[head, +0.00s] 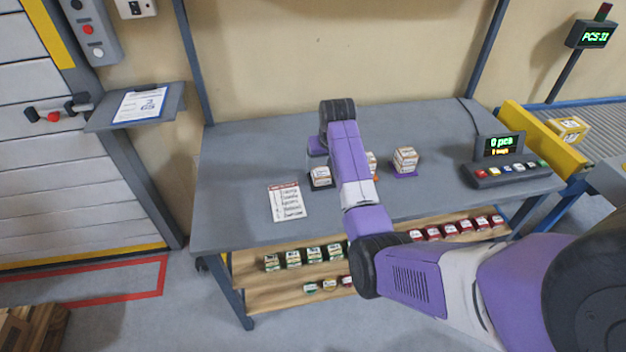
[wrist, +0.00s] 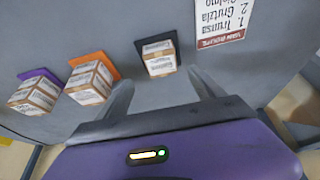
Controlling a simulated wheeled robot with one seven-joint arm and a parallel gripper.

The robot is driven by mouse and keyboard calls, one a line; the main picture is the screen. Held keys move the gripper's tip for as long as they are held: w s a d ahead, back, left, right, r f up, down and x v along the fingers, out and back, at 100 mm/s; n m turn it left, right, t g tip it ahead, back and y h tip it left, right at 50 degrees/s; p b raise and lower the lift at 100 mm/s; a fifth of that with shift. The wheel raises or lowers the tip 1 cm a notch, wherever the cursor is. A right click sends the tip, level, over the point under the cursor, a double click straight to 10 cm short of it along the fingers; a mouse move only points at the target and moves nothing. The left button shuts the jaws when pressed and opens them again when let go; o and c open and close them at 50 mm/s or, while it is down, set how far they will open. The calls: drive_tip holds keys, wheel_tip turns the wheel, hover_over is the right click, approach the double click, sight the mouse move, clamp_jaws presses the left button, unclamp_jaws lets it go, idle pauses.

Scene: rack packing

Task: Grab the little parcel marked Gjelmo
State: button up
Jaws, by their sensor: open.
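Three small parcels with printed labels stand on the table. One parcel (head: 320,177) is on a black mat; it also shows in the wrist view (wrist: 160,63). Another (wrist: 89,83) is on an orange mat and is partly behind my arm in the head view (head: 371,161). The third (head: 405,160) is on a purple mat, at far left in the wrist view (wrist: 35,95). The label names are too small to read, so I cannot tell which is Gjelmo. My gripper (wrist: 162,79) is open and empty, its fingers pointing toward the black-mat parcel.
A printed list (head: 287,202) lies left of the parcels. A button console (head: 511,171) with a display stands at the right. The wooden shelf below (head: 250,273) holds several small boxes. The table's left part is clear.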

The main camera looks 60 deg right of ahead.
sight(321, 172)
drive_tip(key=shift+w+f, duration=0.1)
drive_tip(key=shift+f, duration=0.6)
drive_tip(key=shift+p+x, duration=0.45)
drive_tip(key=shift+x, duration=2.75)
drive_tip(key=shift+w, duration=0.1)
drive_tip(key=shift+c, duration=0.2)
drive_tip(key=c, duration=1.5)
